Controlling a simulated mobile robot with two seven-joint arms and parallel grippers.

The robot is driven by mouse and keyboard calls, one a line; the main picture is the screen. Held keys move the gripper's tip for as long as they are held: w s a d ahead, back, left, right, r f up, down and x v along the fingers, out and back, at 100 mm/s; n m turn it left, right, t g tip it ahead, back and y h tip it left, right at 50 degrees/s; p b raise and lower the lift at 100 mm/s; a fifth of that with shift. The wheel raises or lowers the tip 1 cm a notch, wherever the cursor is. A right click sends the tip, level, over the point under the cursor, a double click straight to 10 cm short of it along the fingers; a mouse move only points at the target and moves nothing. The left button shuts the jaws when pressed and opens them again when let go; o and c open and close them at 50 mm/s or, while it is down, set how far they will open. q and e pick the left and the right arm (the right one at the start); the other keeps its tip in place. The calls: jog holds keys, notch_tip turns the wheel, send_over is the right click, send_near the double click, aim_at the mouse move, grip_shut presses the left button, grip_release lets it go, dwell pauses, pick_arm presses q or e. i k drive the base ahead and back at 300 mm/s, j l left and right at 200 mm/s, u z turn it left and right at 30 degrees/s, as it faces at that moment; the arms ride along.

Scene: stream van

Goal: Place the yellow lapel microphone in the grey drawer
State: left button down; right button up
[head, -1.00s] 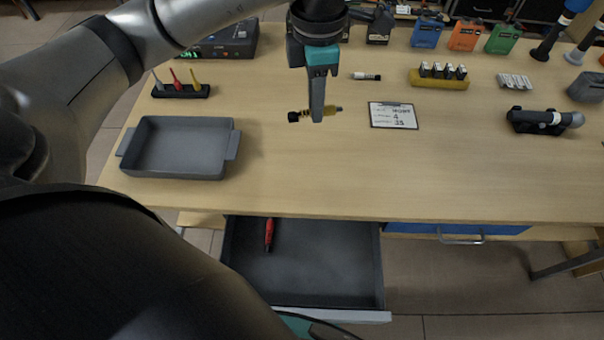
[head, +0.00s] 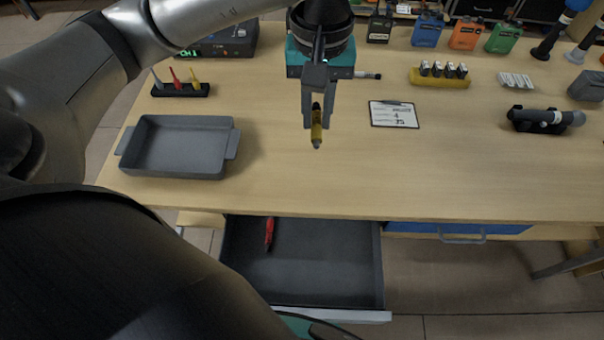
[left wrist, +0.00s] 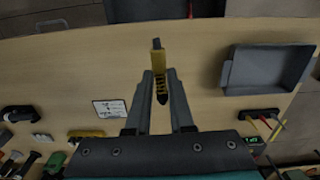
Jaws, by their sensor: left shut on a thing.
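The yellow lapel microphone (head: 316,132) has a black end and a grey tip. My left gripper (head: 318,118) is shut on it and holds it above the table, with the grey tip toward the table's front edge. In the left wrist view the microphone (left wrist: 158,72) sits between the two fingers (left wrist: 160,88). The grey drawer (head: 310,275) is pulled open below the table's front edge, and a red microphone (head: 269,233) lies in it at the back left. The right gripper is not in view.
A grey tray (head: 180,172) stands on the table at the left, behind it a black holder (head: 180,91) with several coloured pieces. A clipboard (head: 393,114) lies right of the gripper. A closed blue drawer (head: 490,229) is right of the grey one. The front middle of the table is clear.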

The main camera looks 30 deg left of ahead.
aim_at(335, 237)
jog(key=z, duration=1.65)
jog(key=k+j+z, duration=0.1)
jog(key=k+z, duration=0.25)
jog(key=k, duration=0.85)
